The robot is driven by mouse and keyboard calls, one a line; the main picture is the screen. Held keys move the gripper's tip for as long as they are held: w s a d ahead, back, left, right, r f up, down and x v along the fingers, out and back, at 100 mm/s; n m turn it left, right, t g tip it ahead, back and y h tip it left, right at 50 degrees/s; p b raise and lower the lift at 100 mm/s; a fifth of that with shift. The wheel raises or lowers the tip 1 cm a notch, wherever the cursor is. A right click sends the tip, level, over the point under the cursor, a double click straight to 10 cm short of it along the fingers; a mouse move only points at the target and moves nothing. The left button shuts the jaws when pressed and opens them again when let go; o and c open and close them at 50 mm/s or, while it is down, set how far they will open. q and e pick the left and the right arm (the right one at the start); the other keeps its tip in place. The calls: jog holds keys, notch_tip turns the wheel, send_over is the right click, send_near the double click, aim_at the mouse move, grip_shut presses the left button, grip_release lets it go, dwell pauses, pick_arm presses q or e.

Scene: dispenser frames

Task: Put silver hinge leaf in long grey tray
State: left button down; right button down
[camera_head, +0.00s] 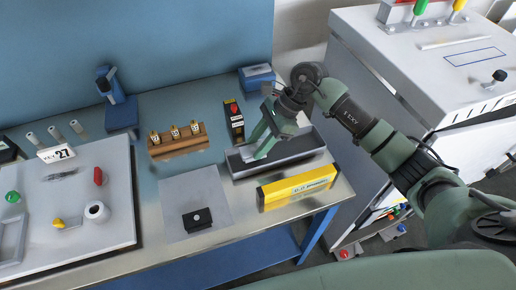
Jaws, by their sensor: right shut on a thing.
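The long grey tray (290,161) lies near the right end of the bench. My right gripper (256,151) points down over the left part of this tray, with its fingertips low at or inside it. It is shut on a small, pale silver piece, which looks like the silver hinge leaf (247,154). The fingers partly hide the piece, and I cannot tell whether it touches the tray floor. My left gripper is not in view.
A yellow box (297,187) lies along the tray's front side. A dark box with a red top (234,120) stands behind its left end. A wooden block with brass pieces (178,143) and a grey mat (182,181) are to the left. A white cabinet (400,75) stands right.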

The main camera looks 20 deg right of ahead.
notch_tip(320, 180, down, 3)
jog(key=shift+f+p, duration=0.15)
jog(key=shift+p, duration=0.2)
jog(key=shift+f, duration=0.1)
jog(key=shift+f, duration=0.1)
jog(key=c, duration=1.2)
grip_release()
jog(key=shift+r, duration=0.25)
jog(key=b+v, duration=0.3)
jog(key=v, duration=0.8)
jog(key=shift+d+r+b, duration=0.2)
jog(key=shift+r+b, duration=0.1)
jog(key=shift+r, duration=0.05)
